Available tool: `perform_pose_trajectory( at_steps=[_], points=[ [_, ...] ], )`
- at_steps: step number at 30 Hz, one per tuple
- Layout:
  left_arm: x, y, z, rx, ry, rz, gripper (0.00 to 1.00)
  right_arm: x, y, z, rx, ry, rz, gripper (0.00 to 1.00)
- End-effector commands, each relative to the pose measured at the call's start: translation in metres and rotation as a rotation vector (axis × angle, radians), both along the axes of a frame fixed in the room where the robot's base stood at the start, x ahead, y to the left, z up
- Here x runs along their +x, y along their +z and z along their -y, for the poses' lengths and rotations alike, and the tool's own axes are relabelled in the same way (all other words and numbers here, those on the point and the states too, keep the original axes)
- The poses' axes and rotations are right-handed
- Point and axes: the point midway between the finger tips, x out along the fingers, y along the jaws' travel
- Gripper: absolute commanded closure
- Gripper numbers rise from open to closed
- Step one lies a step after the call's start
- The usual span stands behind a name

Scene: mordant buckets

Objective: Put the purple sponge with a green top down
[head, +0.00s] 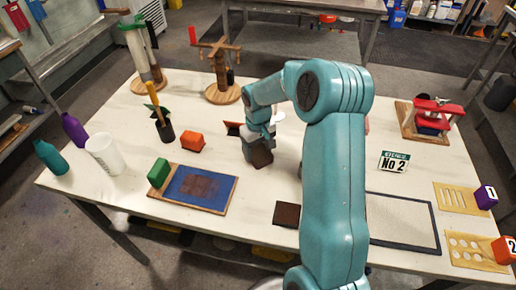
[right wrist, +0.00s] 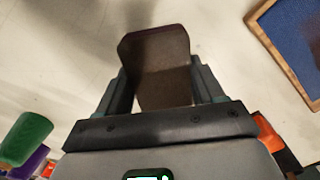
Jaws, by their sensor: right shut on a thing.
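My right gripper (head: 262,146) is shut on a dark brown block (head: 262,156) over the middle of the table. In the right wrist view the block (right wrist: 155,60) sits between the two fingers of the gripper (right wrist: 163,85), with a darker far face. It does not look purple and green. Whether it touches the table I cannot tell. A green piece (right wrist: 26,138) with a purple piece (right wrist: 27,164) beside it shows at the lower left of the right wrist view; I cannot tell whether they are one sponge. My left gripper is not in view.
A blue board in a wooden frame (head: 230,190) lies left of the gripper, a green block (head: 158,172) at its corner. An orange block (head: 192,141) stands behind it. A flat brown square (head: 287,214) lies nearer. A white cup (head: 103,155) and bottles stand far left.

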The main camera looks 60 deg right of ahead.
Motion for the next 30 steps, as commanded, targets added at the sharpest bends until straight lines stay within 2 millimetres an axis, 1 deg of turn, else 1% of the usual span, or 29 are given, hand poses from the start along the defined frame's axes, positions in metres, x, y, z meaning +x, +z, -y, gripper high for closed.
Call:
perform_pose_trajectory(
  at_steps=[6, 10, 11, 12, 13, 21, 24, 25, 28, 30],
  points=[
    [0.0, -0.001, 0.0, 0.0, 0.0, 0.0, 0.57, 0.0, 0.0, 0.0, 0.0, 0.0, 0.001, 0.57],
    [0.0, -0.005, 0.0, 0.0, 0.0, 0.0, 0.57, 0.0, -0.005, 0.0, 0.0, 0.0, 0.001, 0.57],
    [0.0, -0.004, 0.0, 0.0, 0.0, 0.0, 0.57, 0.0, -0.004, 0.0, 0.0, 0.0, 0.001, 0.26],
    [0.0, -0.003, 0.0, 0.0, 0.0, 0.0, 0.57, 0.0, -0.003, 0.0, 0.0, 0.0, 0.001, 0.13],
    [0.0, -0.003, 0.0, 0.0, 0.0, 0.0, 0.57, 0.0, -0.003, 0.0, 0.0, 0.0, 0.001, 0.07],
    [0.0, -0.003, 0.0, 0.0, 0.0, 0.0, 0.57, 0.0, -0.002, 0.0, 0.0, 0.0, 0.001, 0.07],
    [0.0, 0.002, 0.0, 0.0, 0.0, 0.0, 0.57, 0.0, 0.004, 0.0, -0.002, 0.0, 0.001, 0.07],
    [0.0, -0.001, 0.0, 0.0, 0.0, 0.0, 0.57, 0.001, 0.007, 0.001, -0.003, 0.0, 0.003, 0.07],
    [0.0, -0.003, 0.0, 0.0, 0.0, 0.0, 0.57, 0.001, 0.026, 0.001, -0.005, 0.0, 0.007, 0.07],
    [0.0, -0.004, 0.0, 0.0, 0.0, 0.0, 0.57, 0.001, 0.042, 0.001, -0.005, 0.001, 0.007, 0.07]
  ],
)
